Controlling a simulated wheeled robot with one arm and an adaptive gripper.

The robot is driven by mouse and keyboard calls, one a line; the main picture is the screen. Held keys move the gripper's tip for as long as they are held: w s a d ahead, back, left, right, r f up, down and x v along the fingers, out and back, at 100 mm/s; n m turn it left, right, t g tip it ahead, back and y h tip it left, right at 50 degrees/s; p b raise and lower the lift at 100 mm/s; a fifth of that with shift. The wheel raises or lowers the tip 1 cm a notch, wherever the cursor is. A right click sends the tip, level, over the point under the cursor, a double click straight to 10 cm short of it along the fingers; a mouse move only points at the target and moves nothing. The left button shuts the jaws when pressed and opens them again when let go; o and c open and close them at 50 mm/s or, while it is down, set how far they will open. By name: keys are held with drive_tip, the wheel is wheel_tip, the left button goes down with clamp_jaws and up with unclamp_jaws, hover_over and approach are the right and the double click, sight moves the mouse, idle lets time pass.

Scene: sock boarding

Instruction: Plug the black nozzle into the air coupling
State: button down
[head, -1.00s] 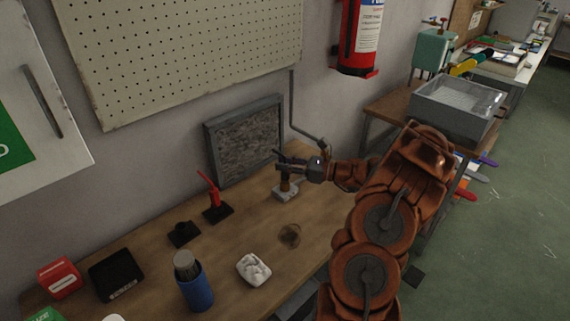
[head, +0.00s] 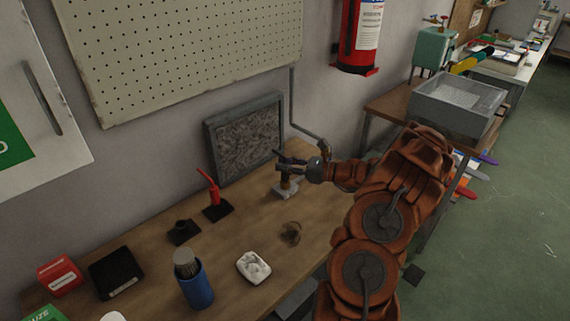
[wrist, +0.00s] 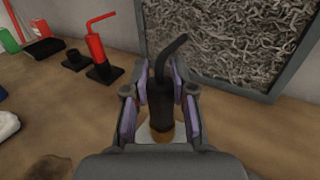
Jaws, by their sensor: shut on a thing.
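My gripper (head: 290,165) is shut on the black nozzle (wrist: 163,98), which has a bent tip and stands about upright between the purple-lined finger pads in the wrist view. Below it is the brass-coloured air coupling (wrist: 160,136) on a pale grey block; in the head view the block (head: 285,191) sits on the bench under my gripper. The nozzle's lower end is in line with the coupling and appears to meet it. I cannot tell how deep it sits, as the fingers hide part of the joint.
A red nozzle (head: 214,194) stands in a black holder to the left, beside an empty black holder (head: 183,232). A grey-framed panel (head: 243,138) leans close behind. A wall pipe (head: 293,105) comes down behind my gripper.

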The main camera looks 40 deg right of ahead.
drive_tip(key=c, duration=0.9)
unclamp_jaws()
drive_tip(key=v, duration=1.2)
